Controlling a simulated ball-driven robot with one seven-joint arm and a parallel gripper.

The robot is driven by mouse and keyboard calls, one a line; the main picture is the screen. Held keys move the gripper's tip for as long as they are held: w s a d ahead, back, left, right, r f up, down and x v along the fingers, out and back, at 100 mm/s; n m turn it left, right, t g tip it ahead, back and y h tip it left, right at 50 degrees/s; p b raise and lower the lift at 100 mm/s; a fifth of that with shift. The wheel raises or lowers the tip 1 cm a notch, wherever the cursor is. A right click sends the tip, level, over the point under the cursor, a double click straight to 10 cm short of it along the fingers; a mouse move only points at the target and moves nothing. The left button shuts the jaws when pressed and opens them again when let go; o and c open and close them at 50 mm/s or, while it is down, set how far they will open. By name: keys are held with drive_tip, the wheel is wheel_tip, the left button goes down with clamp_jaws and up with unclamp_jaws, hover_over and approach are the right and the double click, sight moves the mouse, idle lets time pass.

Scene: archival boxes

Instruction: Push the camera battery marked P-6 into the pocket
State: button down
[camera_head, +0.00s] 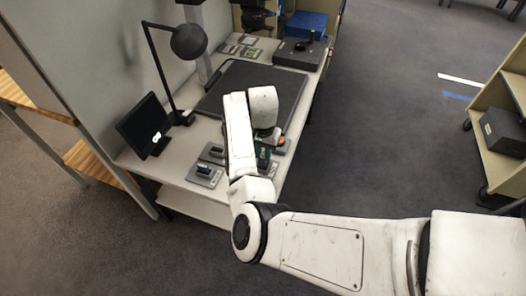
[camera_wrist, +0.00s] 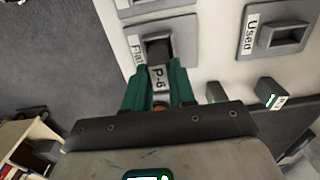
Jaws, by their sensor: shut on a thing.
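The camera battery marked P-6 (camera_wrist: 158,76) shows its white label between the green fingers of my gripper (camera_wrist: 158,88) in the wrist view. My gripper is shut on it. The battery's far end meets the dark mouth of a grey pocket (camera_wrist: 141,47) whose label is partly hidden and starts "Fla". How deep the battery sits in it cannot be told. In the head view my gripper (camera_head: 263,159) shows only as a bit of green behind my white arm, and the battery is hidden there.
A pocket labelled "Used" (camera_wrist: 282,36) stands to the right in the wrist view. Two loose dark blocks (camera_wrist: 216,92) (camera_wrist: 270,93) are near my fingers. In the head view, a monitor (camera_head: 148,126), a lamp (camera_head: 187,42) and a dark mat (camera_head: 285,84) share the bench.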

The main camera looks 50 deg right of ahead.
drive_tip(key=shift+f, duration=0.6)
idle(0.3)
drive_tip(key=c, duration=0.9)
unclamp_jaws()
drive_tip(key=shift+o, duration=0.2)
drive_tip(key=shift+r+p, duration=3.05)
drive_tip(key=shift+p, duration=0.1)
drive_tip(key=shift+f, duration=0.1)
